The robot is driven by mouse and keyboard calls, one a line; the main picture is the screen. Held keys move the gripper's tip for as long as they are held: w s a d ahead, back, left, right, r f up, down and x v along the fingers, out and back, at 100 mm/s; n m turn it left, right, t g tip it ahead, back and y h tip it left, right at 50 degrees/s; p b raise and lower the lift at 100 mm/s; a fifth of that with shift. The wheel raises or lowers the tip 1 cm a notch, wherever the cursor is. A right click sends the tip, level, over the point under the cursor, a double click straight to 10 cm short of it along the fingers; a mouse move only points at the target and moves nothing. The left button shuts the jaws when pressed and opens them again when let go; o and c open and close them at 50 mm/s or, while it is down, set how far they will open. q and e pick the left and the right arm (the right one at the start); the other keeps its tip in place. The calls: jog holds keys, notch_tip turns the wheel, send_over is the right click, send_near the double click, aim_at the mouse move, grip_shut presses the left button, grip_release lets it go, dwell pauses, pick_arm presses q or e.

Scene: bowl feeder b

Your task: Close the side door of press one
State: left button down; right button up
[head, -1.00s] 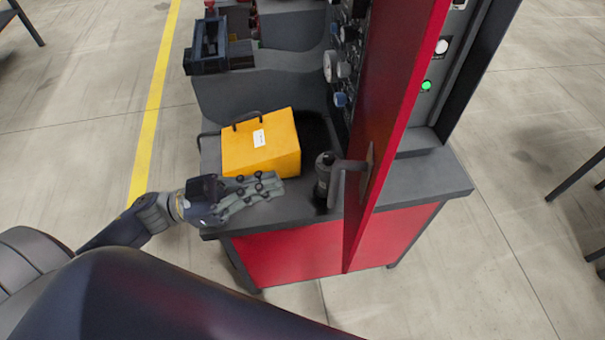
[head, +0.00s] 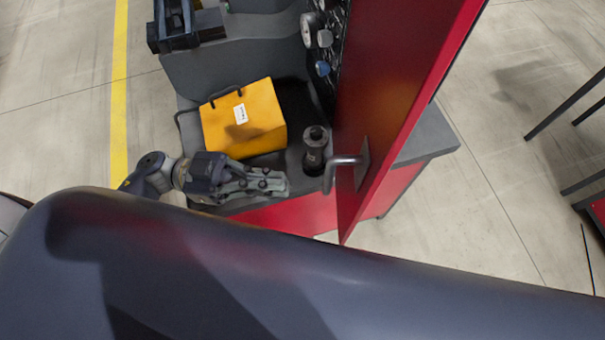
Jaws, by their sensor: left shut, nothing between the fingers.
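The red side door (head: 400,95) of the press stands open, swung out toward me, its inner face turned left. A grey bent handle (head: 333,172) sticks out from its lower part. My left gripper (head: 284,185) is shut and empty, over the front edge of the press's grey deck, left of the handle and apart from it. My right gripper is not in view. A large dark arm link of mine covers the bottom of the head view.
A yellow box (head: 255,125) with a white label sits on the deck behind my left gripper. A dark cylinder (head: 315,150) stands between the box and the door. Gauges (head: 312,30) line the panel behind. The floor to the right is clear up to a table frame.

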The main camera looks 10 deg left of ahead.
pick_arm(q)
jog(key=d+p, duration=0.1)
jog(key=d, duration=0.1)
jog(key=d+r+p, duration=0.1)
jog(key=d, duration=0.2)
jog(key=shift+w+d, duration=0.15)
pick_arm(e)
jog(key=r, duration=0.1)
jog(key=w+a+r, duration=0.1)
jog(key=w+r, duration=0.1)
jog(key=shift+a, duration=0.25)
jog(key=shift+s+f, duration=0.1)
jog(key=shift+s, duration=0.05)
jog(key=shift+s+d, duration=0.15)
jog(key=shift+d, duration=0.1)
